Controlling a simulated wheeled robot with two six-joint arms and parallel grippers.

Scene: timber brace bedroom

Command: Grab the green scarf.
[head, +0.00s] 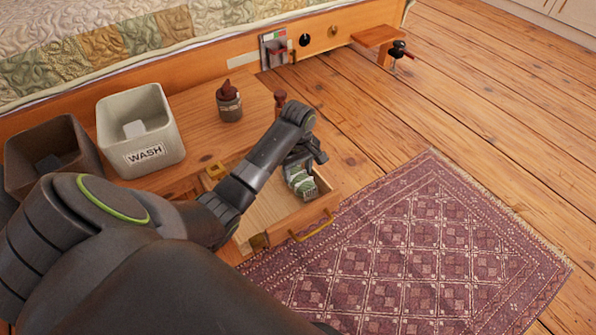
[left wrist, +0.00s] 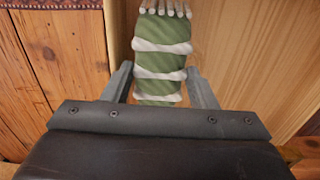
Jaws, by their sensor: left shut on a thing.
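The green scarf (left wrist: 160,65) has white bands and a pale fringe. In the left wrist view it lies between the fingers of my left gripper (left wrist: 161,85), which is shut on it. In the head view the scarf (head: 301,183) shows inside an open wooden drawer (head: 265,212), just below my left gripper (head: 304,160). My forearm hides part of the drawer. My right gripper is not in view.
A white bin marked WASH (head: 165,153) and a dark bin (head: 75,175) stand at the left. A brown jar (head: 229,104) stands on the wooden top. A patterned rug (head: 420,250) lies on the floor beside the drawer.

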